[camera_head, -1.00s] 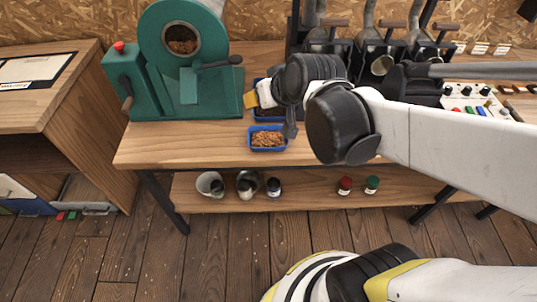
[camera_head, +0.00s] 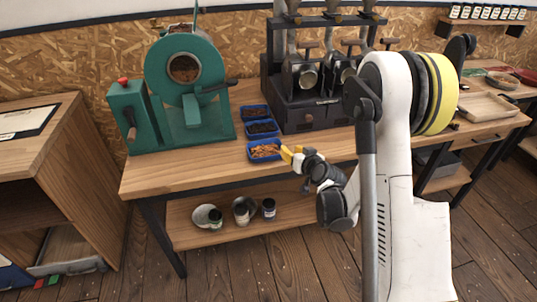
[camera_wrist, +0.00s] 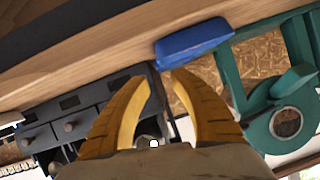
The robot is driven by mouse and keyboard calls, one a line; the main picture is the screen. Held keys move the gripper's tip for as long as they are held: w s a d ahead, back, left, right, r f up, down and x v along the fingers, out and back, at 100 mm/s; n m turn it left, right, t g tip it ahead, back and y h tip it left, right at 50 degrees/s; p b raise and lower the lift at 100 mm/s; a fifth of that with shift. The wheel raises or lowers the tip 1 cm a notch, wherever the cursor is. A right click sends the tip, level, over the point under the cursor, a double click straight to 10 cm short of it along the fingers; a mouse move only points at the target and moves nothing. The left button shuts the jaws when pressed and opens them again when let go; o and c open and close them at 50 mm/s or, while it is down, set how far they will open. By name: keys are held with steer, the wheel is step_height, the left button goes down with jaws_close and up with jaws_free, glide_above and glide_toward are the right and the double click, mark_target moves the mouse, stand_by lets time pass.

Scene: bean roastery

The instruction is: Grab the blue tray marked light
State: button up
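Three blue trays stand in a row on the workbench in the head view. The nearest tray (camera_head: 265,157) holds light orange-brown beans; the middle tray (camera_head: 262,137) and the back tray (camera_head: 256,119) hold darker contents. I cannot read any marking on them. My gripper (camera_head: 286,153) has yellow fingers and is at the right end of the nearest tray. In the wrist view a blue tray (camera_wrist: 193,42) shows just beyond the tips of my gripper (camera_wrist: 160,78). The fingers are apart with nothing between them. I cannot tell whether they touch the tray.
A green roaster (camera_head: 190,90) stands left of the trays. A dark machine with hoppers (camera_head: 305,110) stands right behind them. The bench's front edge (camera_head: 210,185) is near the nearest tray. Cups and jars (camera_head: 243,210) stand on the lower shelf. A wooden cabinet (camera_head: 60,150) is at the left.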

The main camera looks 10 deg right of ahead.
mark_target(266, 151)
steer(key=b+x, duration=0.2)
steer(key=x, duration=0.2)
steer(key=f+b+x, duration=0.1)
steer(key=b+x, duration=0.1)
steer(key=x, duration=0.2)
steer(key=shift+r, duration=0.1)
steer(key=shift+c, duration=0.4)
jaws_close()
